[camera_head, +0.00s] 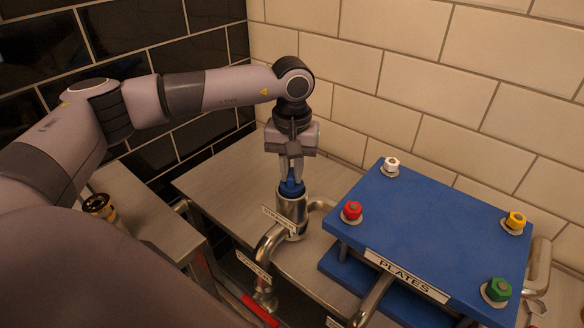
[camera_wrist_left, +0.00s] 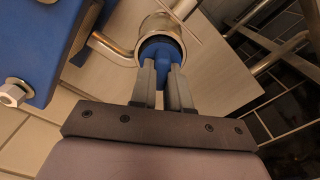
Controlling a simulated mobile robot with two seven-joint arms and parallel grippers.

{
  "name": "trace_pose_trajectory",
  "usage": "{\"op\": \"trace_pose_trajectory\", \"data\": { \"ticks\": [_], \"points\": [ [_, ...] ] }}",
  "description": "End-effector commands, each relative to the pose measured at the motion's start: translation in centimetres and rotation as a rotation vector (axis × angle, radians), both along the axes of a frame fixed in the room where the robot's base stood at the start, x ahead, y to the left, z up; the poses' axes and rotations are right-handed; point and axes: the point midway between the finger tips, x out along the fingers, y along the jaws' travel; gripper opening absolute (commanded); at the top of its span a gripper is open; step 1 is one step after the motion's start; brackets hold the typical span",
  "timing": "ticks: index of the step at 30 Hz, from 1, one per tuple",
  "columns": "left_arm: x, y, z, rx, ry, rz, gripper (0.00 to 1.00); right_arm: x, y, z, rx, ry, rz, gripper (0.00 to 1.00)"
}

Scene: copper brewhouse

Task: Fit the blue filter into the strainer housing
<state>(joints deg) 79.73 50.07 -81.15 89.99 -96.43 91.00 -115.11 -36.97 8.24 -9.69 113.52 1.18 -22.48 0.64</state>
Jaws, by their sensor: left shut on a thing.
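The blue filter (camera_head: 291,186) is upright at the mouth of the strainer housing (camera_head: 292,210), a steel cylinder on pipework. Its lower part is hidden inside the housing, and its top stands above the rim. My left gripper (camera_head: 291,178) points down from above and is shut on the filter's top. In the left wrist view the gripper (camera_wrist_left: 162,85) holds the blue filter (camera_wrist_left: 160,52), which lies within the round steel rim of the housing (camera_wrist_left: 162,24). I cannot tell how deep it sits. My right gripper is not in view.
A blue plate unit (camera_head: 430,230) marked PLATES, with coloured knobs, stands close on the right. A curved steel pipe (camera_head: 268,245) with tags runs in front of the housing. A brass-coloured fitting (camera_head: 99,206) stands on the left bench (camera_head: 150,225). The steel table (camera_head: 225,185) behind is clear.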

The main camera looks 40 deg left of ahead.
Motion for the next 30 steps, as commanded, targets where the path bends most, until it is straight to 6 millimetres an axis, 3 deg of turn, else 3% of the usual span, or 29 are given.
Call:
{"op": "trace_pose_trajectory", "data": {
  "ticks": [15, 16, 18, 30],
  "points": [
    [0.0, 0.0, -1.3, 0.000, 0.000, 0.000, 0.00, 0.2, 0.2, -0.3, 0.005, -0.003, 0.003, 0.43],
    [0.0, 0.0, -1.2, 0.000, 0.000, 0.000, 0.23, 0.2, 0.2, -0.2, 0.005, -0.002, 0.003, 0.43],
    [0.0, 0.0, -1.1, 0.000, 0.000, 0.000, 0.45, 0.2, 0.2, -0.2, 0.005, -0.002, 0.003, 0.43],
    [0.0, 0.0, -0.6, 0.000, 0.000, 0.000, 0.46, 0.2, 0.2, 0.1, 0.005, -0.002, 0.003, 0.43]
  ]
}}
